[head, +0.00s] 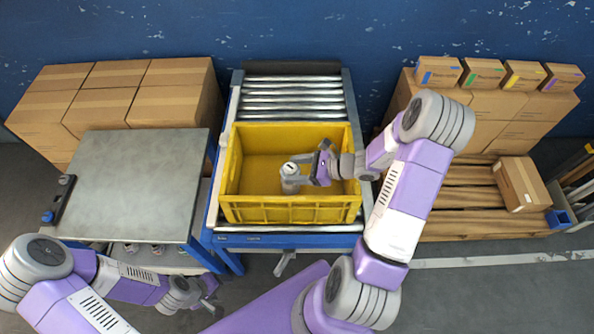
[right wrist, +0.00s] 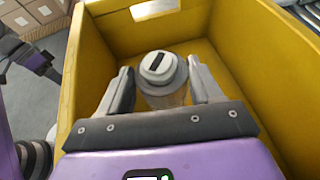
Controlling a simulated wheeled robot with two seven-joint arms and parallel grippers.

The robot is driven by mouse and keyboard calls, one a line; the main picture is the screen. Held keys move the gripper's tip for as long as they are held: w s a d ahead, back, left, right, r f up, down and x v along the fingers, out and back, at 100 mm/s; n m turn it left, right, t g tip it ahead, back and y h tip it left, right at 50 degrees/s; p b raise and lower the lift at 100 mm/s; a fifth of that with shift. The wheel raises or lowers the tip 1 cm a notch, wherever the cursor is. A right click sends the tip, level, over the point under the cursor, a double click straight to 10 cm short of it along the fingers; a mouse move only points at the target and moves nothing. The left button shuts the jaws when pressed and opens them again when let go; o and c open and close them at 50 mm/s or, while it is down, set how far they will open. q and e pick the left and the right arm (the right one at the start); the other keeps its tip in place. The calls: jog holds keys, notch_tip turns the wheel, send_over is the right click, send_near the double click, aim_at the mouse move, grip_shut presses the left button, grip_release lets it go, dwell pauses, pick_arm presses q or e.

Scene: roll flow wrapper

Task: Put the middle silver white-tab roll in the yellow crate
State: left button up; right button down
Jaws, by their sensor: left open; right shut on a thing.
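The yellow crate (head: 290,211) stands on the roller conveyor in the middle of the head view. My right gripper (head: 300,174) is inside the crate's outline, shut on a silver roll (head: 290,183) with a pale end and a dark slot in it. In the right wrist view the roll (right wrist: 164,98) stands roughly upright between the two fingers, with yellow crate walls around it. I cannot tell whether its lower end touches the crate floor. My left gripper (head: 207,297) is open and empty, low in front of the grey table, away from the crate.
A bare grey table (head: 137,180) stands left of the conveyor, with a dark fixture (head: 60,200) on its left edge. Carton stacks (head: 120,95) stand behind it. At right are a wooden pallet (head: 465,200) with a box and cartons with coloured labels (head: 483,72).

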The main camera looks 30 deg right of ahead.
jog(key=shift+f+b, duration=0.5)
jog(key=shift+f, duration=0.15)
jog(key=shift+c, duration=0.9)
grip_release()
jog(key=shift+r, duration=0.15)
jog(key=shift+r+p, duration=0.3)
jog(key=shift+p, duration=0.1)
jog(key=shift+r+p, duration=0.4)
jog(key=shift+r, duration=0.05)
jog(key=p+v, duration=0.2)
jog(key=v, duration=1)
jog(key=shift+f, duration=0.2)
